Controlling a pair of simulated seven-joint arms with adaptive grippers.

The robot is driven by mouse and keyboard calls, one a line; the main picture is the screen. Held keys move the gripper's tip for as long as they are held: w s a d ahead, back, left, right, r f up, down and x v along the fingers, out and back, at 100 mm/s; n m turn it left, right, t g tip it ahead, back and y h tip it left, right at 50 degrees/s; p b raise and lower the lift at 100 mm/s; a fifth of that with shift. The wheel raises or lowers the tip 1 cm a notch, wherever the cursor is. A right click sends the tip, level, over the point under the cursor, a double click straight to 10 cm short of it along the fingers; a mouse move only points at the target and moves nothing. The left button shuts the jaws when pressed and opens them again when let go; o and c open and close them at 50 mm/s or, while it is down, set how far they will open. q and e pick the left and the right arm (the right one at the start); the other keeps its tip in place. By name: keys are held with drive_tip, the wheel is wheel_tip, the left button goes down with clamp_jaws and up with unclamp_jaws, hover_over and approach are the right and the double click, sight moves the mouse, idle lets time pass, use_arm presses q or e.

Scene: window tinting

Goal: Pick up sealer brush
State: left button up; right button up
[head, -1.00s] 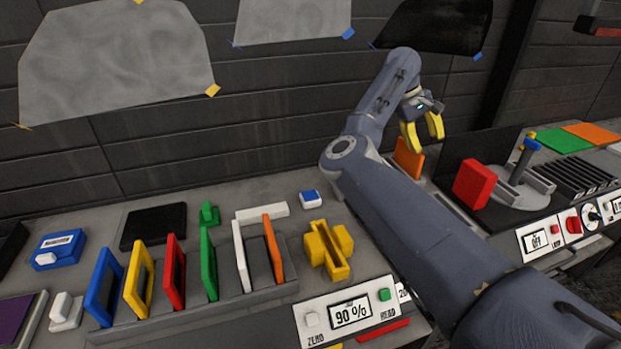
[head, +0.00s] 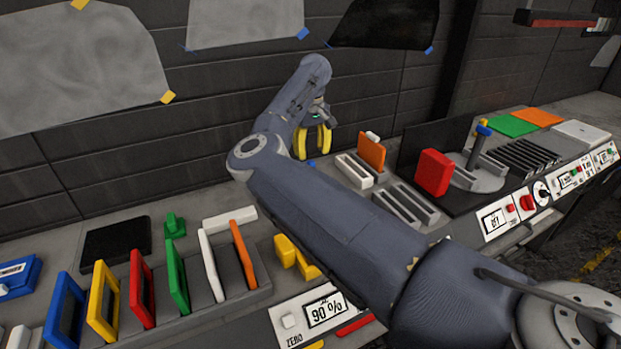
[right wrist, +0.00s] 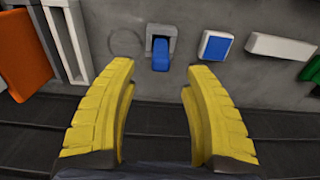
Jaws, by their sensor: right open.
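My right gripper (head: 312,150) is open and empty, its yellow fingers pointing down near the wall at the back of the bench. In the right wrist view, the gap between the fingertips (right wrist: 160,76) lies just short of a small blue piece (right wrist: 161,54) seated in a grey holder (right wrist: 161,33). The blue piece may be the sealer brush; its bristles do not show, so I cannot tell. A bit of blue (head: 311,162) shows by the fingertips in the head view. The fingers appear apart from it. My left gripper is not in view.
In the right wrist view, a blue and white block (right wrist: 216,45) and a white bar (right wrist: 280,47) lie to the right of the holder. An orange panel (head: 372,150) stands right of the gripper. My right arm hides part of the bench, including some of a yellow holder (head: 285,250).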

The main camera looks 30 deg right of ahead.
drive_tip(key=shift+w+a+f, duration=0.1)
drive_tip(key=shift+f, duration=4.45)
drive_tip(key=shift+c, duration=0.4)
clamp_jaws()
